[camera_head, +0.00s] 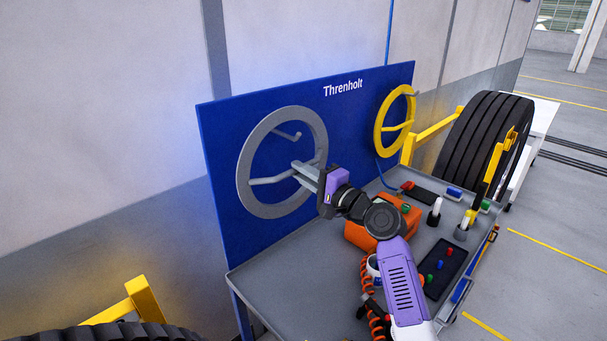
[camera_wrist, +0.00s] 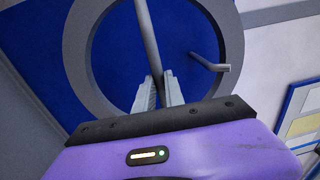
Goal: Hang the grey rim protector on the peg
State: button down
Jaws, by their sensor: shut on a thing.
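The grey rim protector (camera_head: 246,190) is a flat ring with a bar across it, upright before the left part of the blue board. My gripper (camera_head: 301,173) is shut on its bar (camera_head: 268,181). The wrist view shows the bar (camera_wrist: 149,40) between both fingertips (camera_wrist: 160,92) and the ring (camera_wrist: 77,45) around it. A grey peg (camera_head: 287,135) shows inside the ring opening, above the bar and below the ring's upper part. The peg also shows in the wrist view (camera_wrist: 210,64). I cannot tell whether ring and peg touch; a gap shows between the peg and the upper rim.
The blue board (camera_head: 345,130) stands behind a grey workbench (camera_head: 290,275). A yellow ring (camera_head: 381,125) is at the board's right. An orange box (camera_head: 359,236), a dark tool tray (camera_head: 446,268) and small tools crowd the bench's right. A tyre (camera_head: 485,135) stands beyond. The bench's left is clear.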

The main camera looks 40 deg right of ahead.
jog(key=shift+w+r, duration=0.1)
jog(key=shift+w, duration=0.8)
jog(key=c, duration=1.3)
grip_release()
jog(key=shift+c, duration=0.2)
jog(key=s+b, duration=0.1)
jog(key=s, duration=0.6)
jog(key=shift+s+f+b, duration=0.35)
jog(key=shift+s, duration=0.05)
jog(key=shift+s+d, duration=0.1)
jog(key=shift+s, duration=0.05)
